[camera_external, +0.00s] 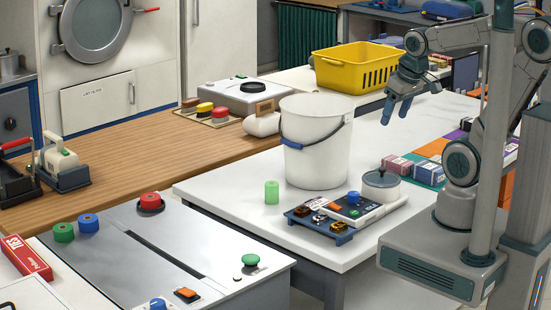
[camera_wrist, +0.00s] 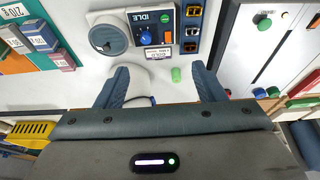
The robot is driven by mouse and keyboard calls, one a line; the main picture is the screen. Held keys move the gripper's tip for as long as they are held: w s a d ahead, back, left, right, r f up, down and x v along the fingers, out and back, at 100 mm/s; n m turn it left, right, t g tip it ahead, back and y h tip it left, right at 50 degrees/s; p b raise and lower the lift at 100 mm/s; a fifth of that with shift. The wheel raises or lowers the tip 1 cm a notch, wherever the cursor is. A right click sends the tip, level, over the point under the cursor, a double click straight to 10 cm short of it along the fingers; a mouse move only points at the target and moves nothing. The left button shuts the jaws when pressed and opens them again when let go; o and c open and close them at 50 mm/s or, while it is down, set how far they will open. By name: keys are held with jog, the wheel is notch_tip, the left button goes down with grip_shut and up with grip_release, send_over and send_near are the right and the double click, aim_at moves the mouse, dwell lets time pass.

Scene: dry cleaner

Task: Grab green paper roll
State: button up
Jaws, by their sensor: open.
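The green paper roll (camera_external: 272,191) is a small pale-green cylinder standing upright on the white table (camera_external: 225,190), in front of the white bucket (camera_external: 316,160). In the wrist view the roll (camera_wrist: 176,74) shows small, between the fingers in the picture but well beyond them, nearer the right finger. My gripper (camera_external: 396,113) is open and empty in the external view, raised above the table to the right of the bucket. Its two spread fingers also show in the wrist view (camera_wrist: 160,82).
The bucket stands close behind the roll. A blue tray (camera_external: 337,238) and a device with a round grey lid (camera_external: 381,186) lie to its right. A yellow basket (camera_external: 355,68) is farther back. Table left of the roll is clear.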

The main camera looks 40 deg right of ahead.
jog(key=m+g+y+b, duration=0.1)
jog(key=m+g+b, duration=0.2)
jog(key=m+b, duration=1.5)
send_over(272, 183)
jog(key=p, duration=0.6)
notch_tip(272, 183, down, 19)
jog(key=m, duration=0.5)
notch_tip(272, 183, down, 8)
jog(key=shift+s+a+f, duration=0.1)
jog(key=shift+s+f, duration=0.05)
jog(key=shift+n, duration=0.3)
notch_tip(272, 183, down, 5)
jog(key=shift+a, duration=0.1)
jog(key=shift+c, duration=0.3)
jog(key=c, duration=1)
